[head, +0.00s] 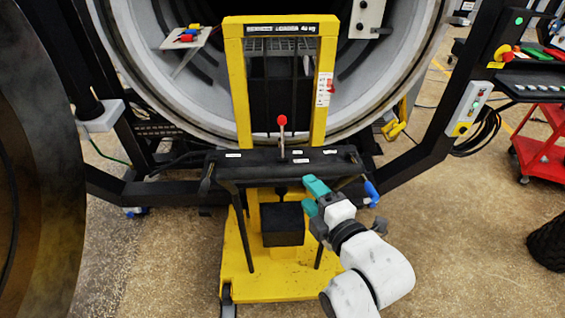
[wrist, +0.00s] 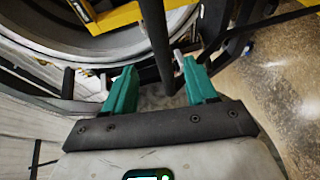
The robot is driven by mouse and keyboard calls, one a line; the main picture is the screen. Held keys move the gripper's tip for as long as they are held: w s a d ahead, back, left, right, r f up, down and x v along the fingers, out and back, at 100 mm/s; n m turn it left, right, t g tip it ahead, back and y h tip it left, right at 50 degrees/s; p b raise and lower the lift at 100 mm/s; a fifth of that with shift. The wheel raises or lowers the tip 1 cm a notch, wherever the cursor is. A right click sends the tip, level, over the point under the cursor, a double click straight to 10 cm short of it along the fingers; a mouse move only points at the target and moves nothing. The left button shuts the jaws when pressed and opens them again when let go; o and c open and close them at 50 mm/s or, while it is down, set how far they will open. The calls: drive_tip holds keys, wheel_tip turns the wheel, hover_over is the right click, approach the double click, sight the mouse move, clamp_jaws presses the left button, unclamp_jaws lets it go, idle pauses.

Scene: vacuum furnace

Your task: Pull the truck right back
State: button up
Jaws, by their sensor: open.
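The truck (head: 235,95) is a yellow loader with an upright mast, a black crossbar with labels, and a yellow wheeled base (head: 270,275). It stands upright at the furnace mouth. A lever with a red knob (head: 282,120) rises from the crossbar. My gripper (head: 311,197) is at the right part of the truck, just below the crossbar (head: 250,162). Its teal fingers are apart. In the wrist view my gripper (wrist: 160,86) is open, and a black bar (wrist: 157,35) of the truck shows between and beyond the fingers. I cannot tell whether they touch it.
The round furnace opening (head: 400,85) is behind the truck. Its big dark door (head: 40,200) stands at the left. Black frame bars flank the truck. A red cart (head: 545,150) is at the far right.

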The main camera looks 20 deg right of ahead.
sight(293, 176)
drive_tip(key=w, duration=0.3)
drive_tip(key=w+f+p, duration=0.1)
drive_tip(key=w, duration=0.2)
drive_tip(key=w+a+f, duration=0.1)
drive_tip(key=w, duration=0.3)
drive_tip(key=shift+p, duration=0.35)
drive_tip(key=shift+c, duration=0.2)
clamp_jaws()
